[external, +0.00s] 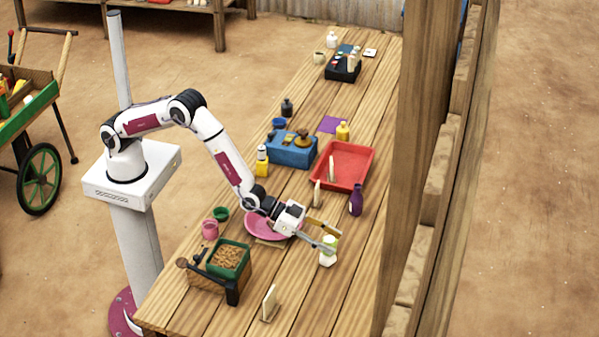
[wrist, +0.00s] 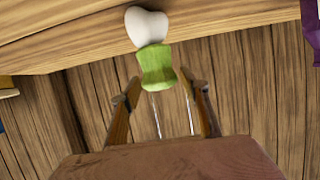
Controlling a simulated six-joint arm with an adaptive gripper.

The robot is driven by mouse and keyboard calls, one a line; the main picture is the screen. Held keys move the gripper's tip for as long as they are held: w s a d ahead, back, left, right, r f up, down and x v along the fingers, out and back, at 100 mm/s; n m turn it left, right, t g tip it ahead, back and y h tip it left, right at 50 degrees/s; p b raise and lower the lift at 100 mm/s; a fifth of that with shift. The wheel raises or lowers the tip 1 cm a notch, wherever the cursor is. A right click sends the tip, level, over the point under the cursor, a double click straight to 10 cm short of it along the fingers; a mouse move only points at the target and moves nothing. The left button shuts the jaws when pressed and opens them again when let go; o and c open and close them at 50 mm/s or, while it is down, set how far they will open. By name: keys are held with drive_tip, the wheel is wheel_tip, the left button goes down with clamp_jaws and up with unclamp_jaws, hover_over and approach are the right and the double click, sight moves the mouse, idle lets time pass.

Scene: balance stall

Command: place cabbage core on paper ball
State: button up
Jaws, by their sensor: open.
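The cabbage core (external: 331,242) is a small green block near the right edge of the table. The paper ball (external: 327,259) is white and lumpy and stands directly below it; the two look stacked and touching. In the wrist view the green cabbage core (wrist: 157,66) meets the white paper ball (wrist: 147,27) end to end. My gripper (external: 326,238) is open at the cabbage core. In the wrist view its two fingers (wrist: 160,90) are spread apart, with the cabbage core just beyond the tips and no finger visibly touching it.
A pink plate (external: 262,228) lies under my wrist. A purple bottle (external: 356,199) and a red tray (external: 357,160) stand behind. A green box of brown bits (external: 229,258) and an upright pale card (external: 270,302) are nearer the front. A wooden post rises at the right.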

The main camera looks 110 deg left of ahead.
drive_tip(key=shift+r, duration=0.2)
drive_tip(key=v, duration=1.2)
idle(0.4)
drive_tip(key=shift+f, duration=0.1)
idle(0.5)
